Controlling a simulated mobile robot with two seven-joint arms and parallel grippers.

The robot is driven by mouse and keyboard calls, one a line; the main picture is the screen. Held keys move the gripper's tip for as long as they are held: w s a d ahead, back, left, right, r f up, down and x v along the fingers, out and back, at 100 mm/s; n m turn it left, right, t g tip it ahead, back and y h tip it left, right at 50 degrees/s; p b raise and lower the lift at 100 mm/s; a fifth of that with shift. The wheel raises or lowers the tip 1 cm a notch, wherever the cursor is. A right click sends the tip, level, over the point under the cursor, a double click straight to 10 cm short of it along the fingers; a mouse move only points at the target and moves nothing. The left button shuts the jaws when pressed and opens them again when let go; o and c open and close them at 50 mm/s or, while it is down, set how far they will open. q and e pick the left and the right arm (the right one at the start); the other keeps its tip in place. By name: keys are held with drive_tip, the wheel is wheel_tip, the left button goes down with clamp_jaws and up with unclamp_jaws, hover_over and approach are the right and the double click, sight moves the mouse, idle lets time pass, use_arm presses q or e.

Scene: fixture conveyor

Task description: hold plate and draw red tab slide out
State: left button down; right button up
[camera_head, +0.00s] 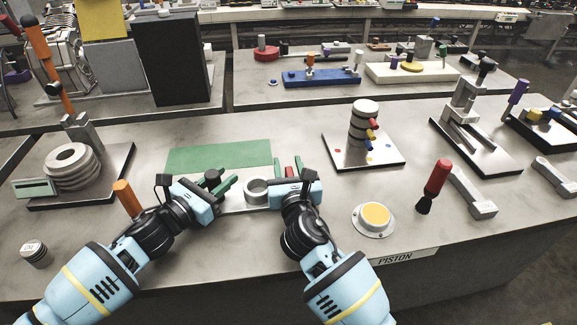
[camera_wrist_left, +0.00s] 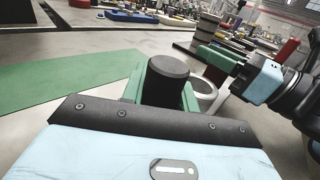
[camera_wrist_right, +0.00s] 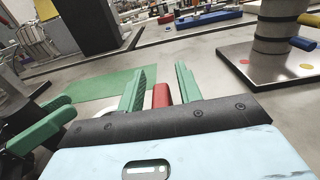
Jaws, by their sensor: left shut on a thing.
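A light plate (camera_head: 236,204) lies on the bench, mostly hidden by my grippers. A white ring (camera_head: 257,190) stands on it and shows in the left wrist view (camera_wrist_left: 205,95). My left gripper (camera_head: 222,184) is shut on a black round knob (camera_head: 212,176), which sits between its green fingers in the left wrist view (camera_wrist_left: 167,75). My right gripper (camera_head: 289,167) is open. The red tab (camera_head: 289,171) stands between its green fingers; in the right wrist view the tab (camera_wrist_right: 161,95) shows gaps to the fingers. The tab's lower part is hidden.
A green mat (camera_head: 220,155) lies flat behind my grippers. A stacked column (camera_head: 363,125) on its base stands behind right. A yellow round button (camera_head: 375,214) and a red-handled brush (camera_head: 435,185) are to the right. A ring stack (camera_head: 72,168) stands left. The front bench edge is near.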

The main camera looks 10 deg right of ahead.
use_arm(q)
drive_tip(key=shift+f, duration=0.35)
use_arm(e)
drive_tip(key=shift+f, duration=0.1)
clamp_jaws()
drive_tip(key=shift+d, duration=2.35)
drive_tip(key=shift+o, duration=0.7)
unclamp_jaws()
drive_tip(key=s, duration=1.2)
drive_tip(key=shift+s, duration=0.1)
